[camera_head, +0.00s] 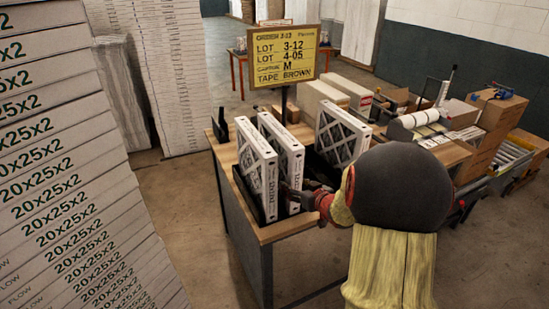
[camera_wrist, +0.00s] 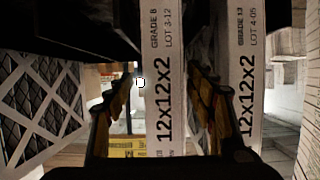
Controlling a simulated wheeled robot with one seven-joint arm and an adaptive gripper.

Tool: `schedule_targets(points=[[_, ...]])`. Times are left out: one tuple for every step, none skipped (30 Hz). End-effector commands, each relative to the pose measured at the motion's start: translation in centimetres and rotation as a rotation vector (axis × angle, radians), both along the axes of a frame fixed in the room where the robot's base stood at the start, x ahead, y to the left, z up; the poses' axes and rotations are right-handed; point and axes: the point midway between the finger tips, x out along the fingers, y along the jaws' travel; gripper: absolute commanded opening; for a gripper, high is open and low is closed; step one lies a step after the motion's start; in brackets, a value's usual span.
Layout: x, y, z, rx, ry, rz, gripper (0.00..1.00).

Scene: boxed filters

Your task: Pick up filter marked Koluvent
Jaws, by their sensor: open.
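Two white-edged filters, the left one (camera_head: 257,168) and the middle one (camera_head: 283,150), stand upright on the table in the head view. A third filter (camera_head: 342,135) stands to their right, its lattice face showing. No name Koluvent is readable. In the wrist view, a filter edge (camera_wrist: 163,115) reads GRADE 8, LOT 3-12, 12x12x2. Another edge (camera_wrist: 247,100) reads GRADE 13, LOT 4-05. A lattice-faced filter (camera_wrist: 35,100) is at left. My gripper (camera_wrist: 166,82) is open, its fingers on either side of the LOT 3-12 filter; contact cannot be told. My arm partly hides the gripper (camera_head: 305,196) in the head view.
The filters stand in black holders on a wooden-topped table (camera_head: 285,227). A yellow sign (camera_head: 285,57) behind lists LOT 3-12, LOT 4-05, M and TAPE BROWN. Tall carton stacks (camera_head: 60,190) fill the left. Cartons and a tape bench (camera_head: 440,150) stand at right.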

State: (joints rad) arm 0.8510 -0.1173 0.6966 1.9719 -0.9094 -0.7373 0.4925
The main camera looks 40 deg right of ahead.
Motion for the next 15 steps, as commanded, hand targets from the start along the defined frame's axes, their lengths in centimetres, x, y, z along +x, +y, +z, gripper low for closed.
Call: schedule_targets(points=[[0.0,-0.1,-0.1,0.001,-0.001,0.001,0.55],[0.1,-0.1,-0.1,0.002,-0.003,0.001,0.55],[0.3,-0.1,-0.3,0.002,-0.004,0.002,0.55],[0.5,-0.2,-0.4,0.003,-0.004,0.003,0.55],[0.8,-0.2,-0.5,0.003,-0.004,0.003,0.55],[1.2,-0.3,-0.7,0.003,-0.004,0.004,0.55],[1.5,-0.3,-0.9,0.004,-0.004,0.003,0.55],[1.8,-0.4,-1.0,0.004,-0.004,0.003,0.55],[2.2,-0.5,-1.1,0.002,-0.005,0.003,0.55],[2.4,-0.5,-1.2,0.002,-0.005,0.003,0.55],[2.6,-0.6,-1.4,0.003,-0.004,0.003,0.55],[3.0,-0.6,-1.6,0.003,-0.003,0.003,0.55],[3.3,-0.6,-1.7,0.003,-0.003,0.004,0.55],[3.7,-0.6,-1.9,0.003,-0.004,0.004,0.55],[4.3,-0.6,-2.2,0.003,-0.005,0.004,0.55]])
